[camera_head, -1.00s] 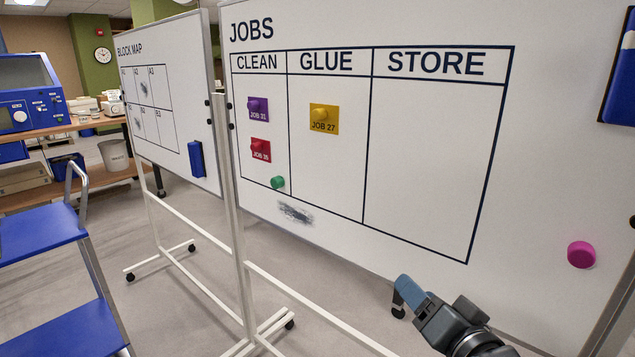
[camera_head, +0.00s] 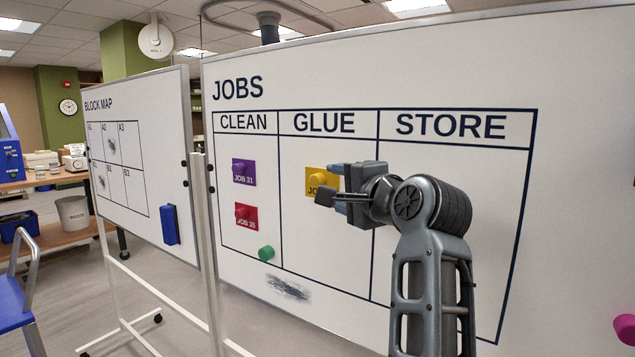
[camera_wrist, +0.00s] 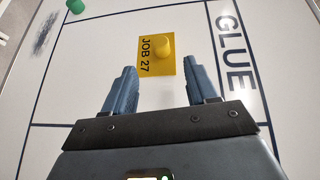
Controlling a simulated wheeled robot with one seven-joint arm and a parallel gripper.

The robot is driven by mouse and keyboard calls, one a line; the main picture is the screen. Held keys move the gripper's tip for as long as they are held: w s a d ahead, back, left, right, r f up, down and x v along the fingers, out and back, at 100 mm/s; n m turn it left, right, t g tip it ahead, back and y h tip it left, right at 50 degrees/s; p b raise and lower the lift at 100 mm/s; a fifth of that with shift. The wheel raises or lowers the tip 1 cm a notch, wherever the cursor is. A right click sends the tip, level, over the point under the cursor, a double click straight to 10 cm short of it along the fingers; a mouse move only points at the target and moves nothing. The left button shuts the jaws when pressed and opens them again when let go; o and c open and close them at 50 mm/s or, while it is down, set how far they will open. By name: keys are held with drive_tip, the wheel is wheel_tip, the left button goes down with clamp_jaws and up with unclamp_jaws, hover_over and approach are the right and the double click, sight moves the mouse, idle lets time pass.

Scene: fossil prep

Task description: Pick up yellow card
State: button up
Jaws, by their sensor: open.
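The yellow card (camera_head: 317,182), marked JOB 27, is on the whiteboard in the GLUE column. A round yellow magnet (camera_wrist: 163,46) sits on it in the wrist view. In the head view, my gripper (camera_head: 334,184) is in front of the card and hides part of it. In the wrist view, my gripper (camera_wrist: 162,84) is open and empty. Its fingers point toward the board, and the card (camera_wrist: 152,62) shows beyond and between the fingertips. I cannot tell the exact gap to the board.
A purple card (camera_head: 243,173) and a red card (camera_head: 246,215) are in the CLEAN column. A green magnet (camera_head: 266,253) is below them. A pink magnet (camera_head: 625,328) is at the far right. The STORE column is bare. A block map board (camera_head: 130,200) stands to the left.

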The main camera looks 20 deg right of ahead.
sight(319, 181)
drive_tip(key=shift+w+a+f+p, duration=0.15)
drive_tip(key=shift+w+p, duration=0.15)
drive_tip(key=shift+w, duration=0.85)
drive_tip(key=shift+w+a+p, duration=0.2)
drive_tip(key=shift+w+p, duration=0.05)
drive_tip(key=shift+w, duration=0.95)
drive_tip(key=shift+w+a+f+p, duration=0.15)
drive_tip(key=shift+w+p, duration=0.15)
drive_tip(key=shift+w, duration=0.85)
drive_tip(key=shift+r, duration=0.1)
drive_tip(key=shift+c, duration=0.4)
clamp_jaws()
drive_tip(key=shift+s+r, duration=0.1)
drive_tip(key=shift+a+r+b, duration=0.15)
drive_tip(key=shift+r+b, duration=0.05)
drive_tip(key=shift+b, duration=0.1)
wheel_tip(319, 181, up, 6)
drive_tip(key=shift+r+b, duration=0.25)
drive_tip(key=shift+b, duration=0.25)
drive_tip(key=s+a+b, duration=0.3)
drive_tip(key=s+a, duration=0.8)
drive_tip(key=a, duration=0.5)
drive_tip(key=shift+s, duration=0.35)
